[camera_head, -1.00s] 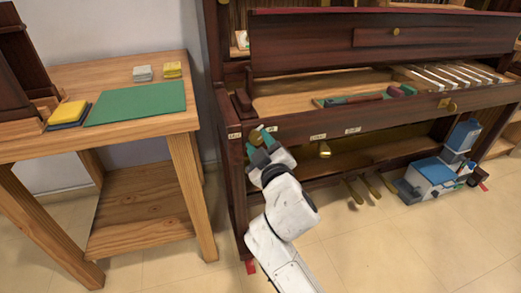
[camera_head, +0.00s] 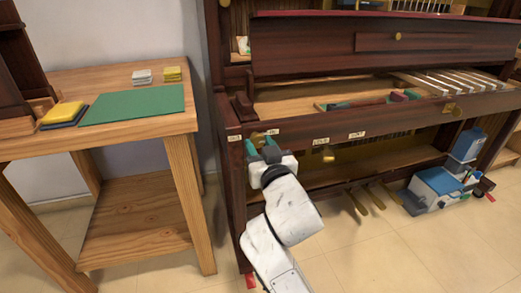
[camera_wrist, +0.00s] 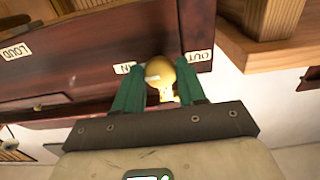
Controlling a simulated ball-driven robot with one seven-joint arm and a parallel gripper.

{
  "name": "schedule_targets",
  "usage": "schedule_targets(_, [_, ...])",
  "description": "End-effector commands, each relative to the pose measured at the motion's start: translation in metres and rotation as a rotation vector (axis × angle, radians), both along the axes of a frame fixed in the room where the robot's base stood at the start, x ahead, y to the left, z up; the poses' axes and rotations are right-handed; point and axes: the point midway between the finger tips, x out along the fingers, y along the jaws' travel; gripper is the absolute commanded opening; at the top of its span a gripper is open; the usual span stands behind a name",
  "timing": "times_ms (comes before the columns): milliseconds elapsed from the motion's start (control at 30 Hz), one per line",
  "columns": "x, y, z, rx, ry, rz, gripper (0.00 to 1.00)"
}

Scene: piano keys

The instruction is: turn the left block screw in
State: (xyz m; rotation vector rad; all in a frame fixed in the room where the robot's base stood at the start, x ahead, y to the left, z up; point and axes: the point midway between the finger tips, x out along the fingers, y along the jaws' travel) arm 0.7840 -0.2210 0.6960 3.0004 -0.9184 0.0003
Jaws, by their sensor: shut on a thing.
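The left block screw is a round brass knob (camera_wrist: 160,76) on the dark red-brown front rail of the piano, between the labels "IN" (camera_wrist: 125,68) and "OUT" (camera_wrist: 199,56) in the wrist view. In the head view the knob (camera_head: 257,137) shows just above my fingertips. My gripper (camera_head: 263,151) has green fingers, one on each side of the knob, and is shut on it. In the wrist view the fingers (camera_wrist: 160,90) hide part of the knob's sides.
A second brass knob (camera_head: 328,156) sits further right under the same rail. A wooden table (camera_head: 130,78) with a green mat (camera_head: 135,103) stands at the left. Brass pedals (camera_head: 358,203) and a blue-white toolbox (camera_head: 437,186) are low at the right.

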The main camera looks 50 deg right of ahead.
Motion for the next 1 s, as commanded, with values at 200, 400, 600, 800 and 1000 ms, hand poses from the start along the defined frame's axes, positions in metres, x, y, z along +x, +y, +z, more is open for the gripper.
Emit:
schedule_targets(200, [-0.0002,-0.0006,-0.0035,0.021,-0.003,-0.002,0.1])
schedule_targets(400, [-0.0002,-0.0006,-0.0035,0.021,-0.003,-0.002,0.1])
schedule_targets(600, [-0.0001,-0.0005,-0.0033,0.02,-0.004,-0.002,0.49])
schedule_targets(800, [0.0,-0.0002,-0.0017,0.017,-0.007,-0.001,0.64])
schedule_targets(1000, [-0.0002,0.0002,-0.0009,0.016,-0.008,0.0,0.64])
